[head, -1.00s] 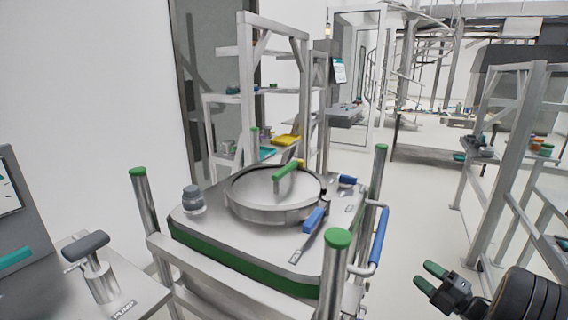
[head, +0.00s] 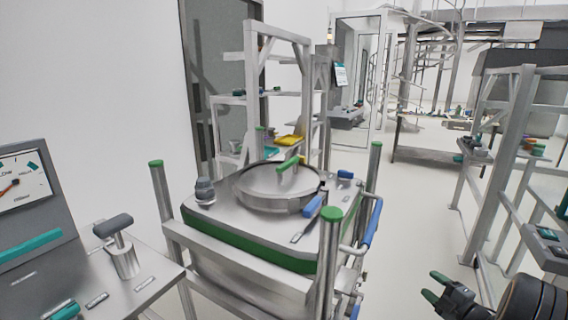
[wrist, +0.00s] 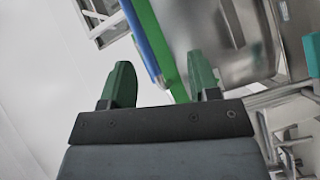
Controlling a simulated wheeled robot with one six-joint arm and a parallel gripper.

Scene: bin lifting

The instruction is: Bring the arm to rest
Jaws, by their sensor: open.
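My gripper (head: 436,287) is at the lower right of the head view, with green fingertips. It is open and empty, apart from the bin and over bare floor. In the wrist view my gripper (wrist: 162,88) shows two green fingers spread wide with nothing between them. The steel bin (head: 262,231) stands left of it, with a green band, a round lid with a green handle, and green-capped corner posts. The bin's blue side handle (head: 372,222) is on its right side. It also shows in the wrist view (wrist: 146,42), beyond the fingers.
A control bench (head: 130,278) with a gauge and a grey-knobbed pump lever stands at lower left. A steel rack (head: 505,160) with small items stands at right. The floor (head: 425,215) between bin and rack is clear. Shelves (head: 278,95) stand behind the bin.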

